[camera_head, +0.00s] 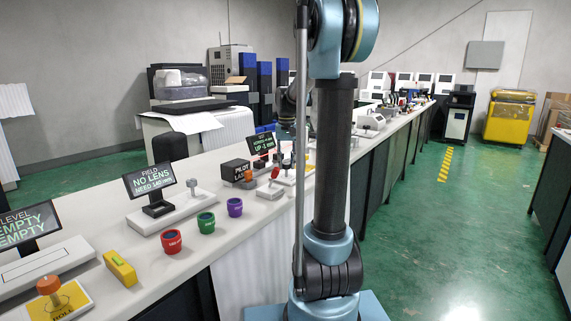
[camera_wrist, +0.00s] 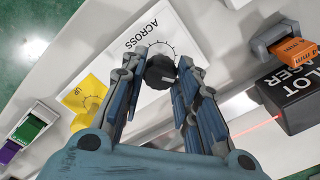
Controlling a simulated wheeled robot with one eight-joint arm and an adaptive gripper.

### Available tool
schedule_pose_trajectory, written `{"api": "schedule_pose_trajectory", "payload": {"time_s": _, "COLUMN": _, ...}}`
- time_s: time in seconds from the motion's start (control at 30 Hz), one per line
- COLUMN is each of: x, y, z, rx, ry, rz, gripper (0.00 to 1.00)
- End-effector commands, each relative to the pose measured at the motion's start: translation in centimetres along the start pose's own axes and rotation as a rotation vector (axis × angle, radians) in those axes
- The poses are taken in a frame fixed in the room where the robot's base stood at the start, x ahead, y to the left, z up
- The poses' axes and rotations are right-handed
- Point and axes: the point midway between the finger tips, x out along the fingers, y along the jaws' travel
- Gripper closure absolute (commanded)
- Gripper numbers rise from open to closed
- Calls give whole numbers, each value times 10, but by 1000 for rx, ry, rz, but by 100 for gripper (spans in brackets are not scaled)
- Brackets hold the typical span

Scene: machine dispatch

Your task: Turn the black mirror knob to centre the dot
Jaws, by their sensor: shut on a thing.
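In the wrist view, a round black knob (camera_wrist: 160,72) with a pale line across its face stands on a white panel (camera_wrist: 128,20) marked "ACROSS". A dial scale shows around it. My gripper (camera_wrist: 163,72) has one finger on each side of the knob and is shut on it. A yellow panel (camera_wrist: 72,88) marked "UP" carries another knob and dial beside it. In the head view, my arm hides the black knob and the gripper. A small screen (camera_head: 262,143) there shows green text too small to read surely. I cannot make out the dot.
A black pilot laser box (camera_wrist: 293,93) with a red beam and an orange block (camera_wrist: 292,52) lie right of my gripper. A green block (camera_wrist: 30,128) lies left. Red (camera_head: 171,241), green (camera_head: 206,222) and purple (camera_head: 235,207) cups line the bench front.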

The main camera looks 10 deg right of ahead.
Motion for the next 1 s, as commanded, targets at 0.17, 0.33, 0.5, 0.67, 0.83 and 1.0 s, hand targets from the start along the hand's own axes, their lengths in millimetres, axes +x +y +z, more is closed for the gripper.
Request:
{"api": "schedule_pose_trajectory", "payload": {"time_s": 0.17, "x": -1, "y": -1, "z": -2, "rx": -29, "ry": 4, "rz": -1, "gripper": 95}}
{"api": "schedule_pose_trajectory", "payload": {"time_s": 0.33, "x": -1, "y": -1, "z": -2, "rx": -35, "ry": 4, "rz": -1, "gripper": 95}}
{"api": "schedule_pose_trajectory", "payload": {"time_s": 0.5, "x": -1, "y": -1, "z": -2, "rx": -34, "ry": 4, "rz": -1, "gripper": 95}}
{"api": "schedule_pose_trajectory", "payload": {"time_s": 0.67, "x": -1, "y": 0, "z": -2, "rx": -34, "ry": 3, "rz": -1, "gripper": 51}}
{"api": "schedule_pose_trajectory", "payload": {"time_s": 0.83, "x": 0, "y": 0, "z": -1, "rx": -34, "ry": 2, "rz": 0, "gripper": 51}}
{"api": "schedule_pose_trajectory", "payload": {"time_s": 1.0, "x": -1, "y": 0, "z": 0, "rx": -34, "ry": 1, "rz": 0, "gripper": 51}}
